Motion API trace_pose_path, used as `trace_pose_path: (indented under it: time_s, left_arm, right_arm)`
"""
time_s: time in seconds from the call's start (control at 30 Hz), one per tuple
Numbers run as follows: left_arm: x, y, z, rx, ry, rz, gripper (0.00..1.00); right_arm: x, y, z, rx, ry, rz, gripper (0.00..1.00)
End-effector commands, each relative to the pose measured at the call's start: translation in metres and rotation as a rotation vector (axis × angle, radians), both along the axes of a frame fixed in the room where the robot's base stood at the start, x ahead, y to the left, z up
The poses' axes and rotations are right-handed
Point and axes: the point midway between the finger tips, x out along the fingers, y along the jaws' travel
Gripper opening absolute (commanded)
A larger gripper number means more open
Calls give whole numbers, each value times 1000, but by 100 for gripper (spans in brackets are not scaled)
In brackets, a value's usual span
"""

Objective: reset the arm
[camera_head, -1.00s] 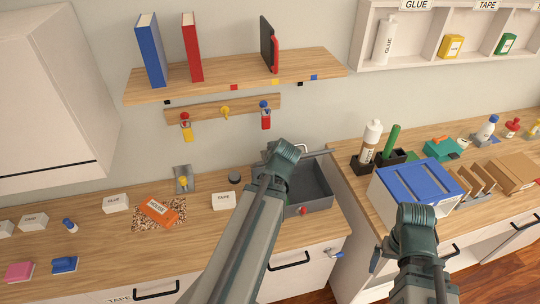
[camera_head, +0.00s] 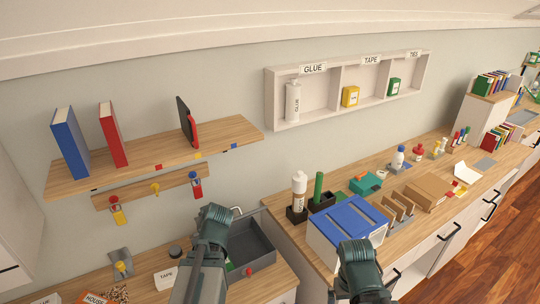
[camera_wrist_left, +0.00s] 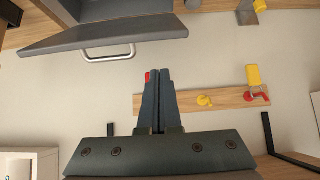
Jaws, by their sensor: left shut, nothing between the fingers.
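My left gripper (camera_wrist_left: 158,75) shows in the left wrist view with its two dark fingers together and nothing between them. The fingertips overlap the wall and one end of the wooden hook rail (camera_wrist_left: 185,103); I cannot tell how far off they are. In the head view, my left arm (camera_head: 212,245) rises from the bottom, in front of the grey bin (camera_head: 262,243); its fingers are hidden there. My right arm (camera_head: 360,275) shows at the bottom, in front of the blue-topped box (camera_head: 345,222). Its gripper does not show.
A wooden shelf (camera_head: 150,155) with books and the hook rail (camera_head: 140,190) with padlocks are on the wall. A white wall cubby (camera_head: 335,88) hangs to their right. The right counter holds bottles, a brown box (camera_head: 427,192) and organisers. Clear wall lies above the shelf.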

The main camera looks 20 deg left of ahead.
Motion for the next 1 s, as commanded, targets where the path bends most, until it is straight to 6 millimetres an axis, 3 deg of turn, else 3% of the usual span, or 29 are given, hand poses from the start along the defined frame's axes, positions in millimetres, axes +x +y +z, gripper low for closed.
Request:
trace_pose_path:
  time_s: [0.13, 0.23, 0.37, 0.5, 0.6, 0.7, 0.83, 1.0]
  left_arm:
    - [2, -11, -7, -6, 22, -23, 0]
    - [4, -49, -27, -27, 104, -107, 0]
    - [-2, -130, -66, -64, 288, -305, 0]
    - [-28, -221, -101, -100, 509, -561, 0]
    - [-54, -274, -119, -116, 649, -736, 0]
    - [-79, -312, -130, -127, 761, -882, 0]
    - [-102, -342, -137, -134, 855, -1007, 0]
    - [-114, -354, -138, -138, 900, -1067, 0]
  right_arm:
    - [0, 0, -4, 1, 0, -6, 100]
    - [0, 0, -14, 1, 0, -5, 100]
    - [0, 0, -31, 1, 0, -4, 100]
    - [0, 0, -49, 0, 0, -2, 100]
    - [0, 0, -59, 0, 0, -1, 100]
    - [0, 0, -66, 0, 0, -1, 100]
    - [0, 0, -71, 0, 0, 0, 100]
    - [0, 0, -73, 0, 0, 0, 100]
